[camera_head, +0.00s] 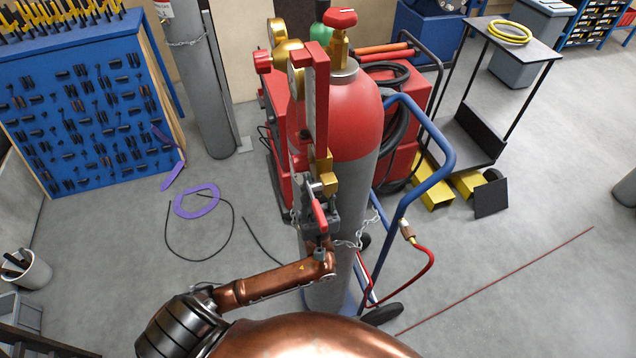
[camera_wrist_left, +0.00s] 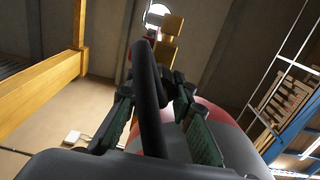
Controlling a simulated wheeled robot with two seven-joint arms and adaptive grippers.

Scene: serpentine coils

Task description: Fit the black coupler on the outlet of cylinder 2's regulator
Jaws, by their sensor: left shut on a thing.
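A gas cylinder with a red shoulder (camera_head: 358,115) and grey body stands at the centre of the head view; I can read no number on it. Its brass regulator (camera_head: 284,50) has gauges and sits at upper left of the cylinder. My left gripper (camera_head: 317,190) is in front of the cylinder, below brass blocks (camera_head: 325,182). In the left wrist view, the gripper's green-padded fingers (camera_wrist_left: 160,130) are shut on a long black piece, which looks like the black coupler (camera_wrist_left: 149,95). Brass blocks (camera_wrist_left: 169,38) show beyond its far end; contact cannot be told. My right gripper is not in view.
A blue trolley frame (camera_head: 440,150) and chain (camera_head: 355,243) surround the cylinder. A red hose (camera_head: 425,268) hangs at its right. A blue pegboard (camera_head: 85,115) stands at left. Purple pieces (camera_head: 197,202) and a dark cable lie on the floor. Open floor lies at right.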

